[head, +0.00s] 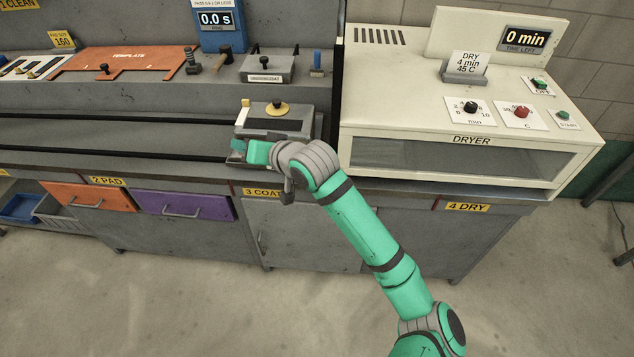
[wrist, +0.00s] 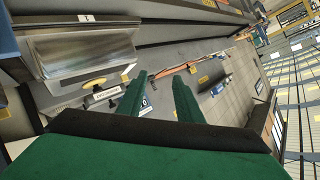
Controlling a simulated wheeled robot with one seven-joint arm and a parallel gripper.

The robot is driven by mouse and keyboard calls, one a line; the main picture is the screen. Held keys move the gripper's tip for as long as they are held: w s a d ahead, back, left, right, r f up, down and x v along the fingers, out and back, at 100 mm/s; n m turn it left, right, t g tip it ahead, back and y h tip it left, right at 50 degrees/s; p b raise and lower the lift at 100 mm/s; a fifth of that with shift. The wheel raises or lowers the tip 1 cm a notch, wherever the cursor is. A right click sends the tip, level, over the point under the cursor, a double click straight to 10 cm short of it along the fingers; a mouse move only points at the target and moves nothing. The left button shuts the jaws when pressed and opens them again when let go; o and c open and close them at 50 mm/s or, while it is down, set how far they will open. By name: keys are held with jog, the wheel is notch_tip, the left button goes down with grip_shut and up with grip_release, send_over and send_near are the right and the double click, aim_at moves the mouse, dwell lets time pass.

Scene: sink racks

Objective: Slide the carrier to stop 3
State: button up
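The likely carrier, a grey block with a yellow knob (head: 277,110) and a dark panel on its front, sits at the right end of the dark rails (head: 110,141), just left of the dryer. It is above the yellow "3 COAT" label (head: 262,192). My gripper (head: 240,149) is at the block's front left corner, and my wrist hides part of that front. Whether it touches the block is unclear. In the wrist view, the two green fingers (wrist: 160,77) stand apart with nothing clearly held between them. A yellow knob (wrist: 95,82) shows left of the fingers.
The cream dryer (head: 460,170) stands right of the rails, above the "4 DRY" label (head: 467,207). Behind the rails are an orange template (head: 125,62), a blue timer (head: 217,25) and a black-knobbed grey block (head: 267,68). The rails to the left look clear.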

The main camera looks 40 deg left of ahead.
jog(key=w+d+f+t+h, duration=0.1)
jog(key=w+d+f+h, duration=0.2)
jog(key=w+d+h, duration=0.35)
jog(key=w+d+f+h, duration=0.3)
jog(key=d+f+h, duration=0.1)
jog(key=d, duration=0.5)
jog(key=shift+m+y, duration=0.25)
jog(key=shift+m, duration=0.15)
jog(key=x, duration=0.8)
jog(key=shift+a+f, duration=0.25)
jog(key=shift+w+a+f, duration=0.1)
jog(key=shift+a+f, duration=0.2)
jog(key=shift+f, duration=0.25)
jog(key=shift+t, duration=0.3)
jog(key=shift+c, duration=0.6)
grip_shut()
